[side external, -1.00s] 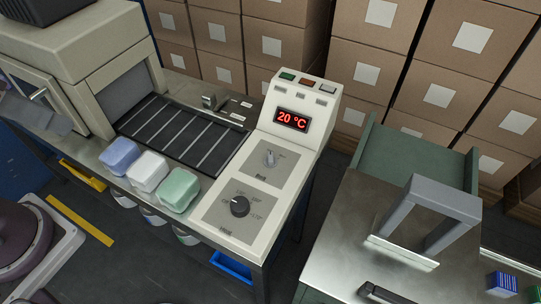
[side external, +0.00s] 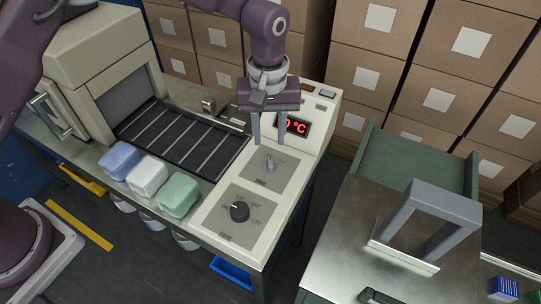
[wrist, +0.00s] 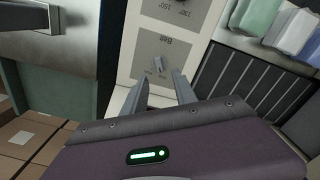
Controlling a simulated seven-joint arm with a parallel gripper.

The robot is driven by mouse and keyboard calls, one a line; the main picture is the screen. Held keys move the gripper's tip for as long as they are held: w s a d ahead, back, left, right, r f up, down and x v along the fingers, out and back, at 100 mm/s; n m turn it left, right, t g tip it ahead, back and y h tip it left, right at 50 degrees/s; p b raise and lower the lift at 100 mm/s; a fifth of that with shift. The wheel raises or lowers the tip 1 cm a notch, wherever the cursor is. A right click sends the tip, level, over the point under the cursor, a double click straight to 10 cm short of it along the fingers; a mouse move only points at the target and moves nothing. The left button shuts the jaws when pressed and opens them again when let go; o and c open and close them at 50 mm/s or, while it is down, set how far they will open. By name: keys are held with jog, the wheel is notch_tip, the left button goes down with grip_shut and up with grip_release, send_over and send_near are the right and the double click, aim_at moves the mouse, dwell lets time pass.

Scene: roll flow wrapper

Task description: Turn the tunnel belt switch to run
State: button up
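The tunnel belt switch is a small grey knob (side external: 269,162) on the upper grey plate (side external: 288,178) of the cream control console. It also shows in the wrist view (wrist: 159,65), on a plate marked "Belt". My gripper (side external: 269,143) points down just above the switch, with its fingers apart and nothing between them. In the wrist view the fingertips (wrist: 162,78) lie to either side of and slightly below the knob, apparently not touching it. The switch's setting marks are too small to read.
A black dial (side external: 239,211) with temperature marks sits on the lower plate. A red display (side external: 297,126) is partly hidden by my gripper. Blue, white and green tubs (side external: 178,195) stand beside the dark slatted belt (side external: 170,135). A steel table (side external: 345,235) is at right.

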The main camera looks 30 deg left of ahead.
aim_at(270, 162)
notch_tip(270, 162, down, 8)
jog(key=shift+d+r, duration=0.1)
jog(key=shift+d, duration=0.05)
jog(key=shift+c, duration=0.4)
grip_shut()
